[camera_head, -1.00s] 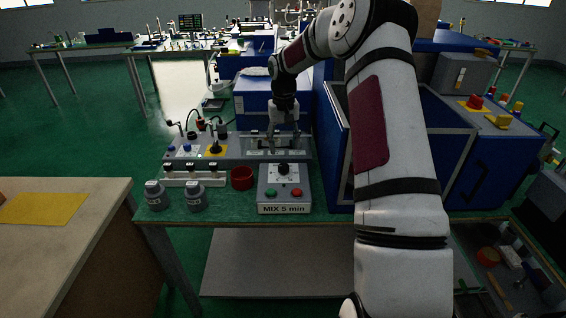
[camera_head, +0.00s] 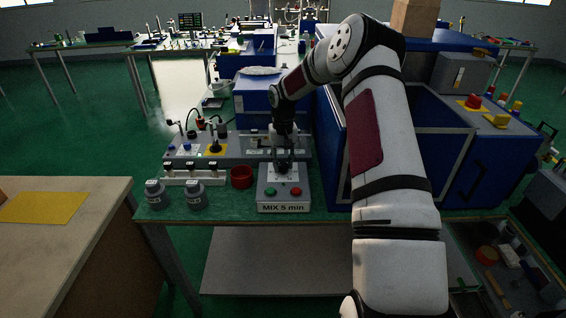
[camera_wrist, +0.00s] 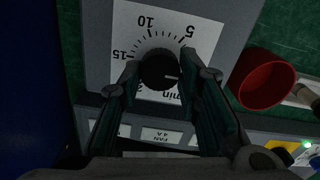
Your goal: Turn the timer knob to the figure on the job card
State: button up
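The timer knob (camera_wrist: 158,69) is black and round, on a white dial plate (camera_wrist: 125,18) marked 5, 10 and 15 with "min". A pale mark on the knob points right in the wrist view, away from the 5 at upper right. The job card (camera_head: 283,208) on the front of the grey timer box (camera_head: 262,197) reads "MIX 5 min". My gripper (camera_wrist: 158,66) is open, with one finger on each side of the knob and narrow gaps seeming to show. In the head view my gripper (camera_head: 284,170) is over the box and hides the knob.
A green button (camera_head: 270,192) and a red button (camera_head: 296,191) sit on the box front. A red cup (camera_head: 242,177) stands just left of it. Two grey bottles (camera_head: 195,196) are further left. A blue cabinet wall (camera_head: 338,165) is close on the right.

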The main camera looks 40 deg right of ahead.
jog(key=c, duration=0.4)
jog(key=shift+n, duration=0.4)
jog(key=n+b, duration=0.1)
jog(key=n, duration=1)
jog(key=shift+b, duration=0.35)
jog(key=o, duration=1.2)
jog(key=shift+c, duration=0.2)
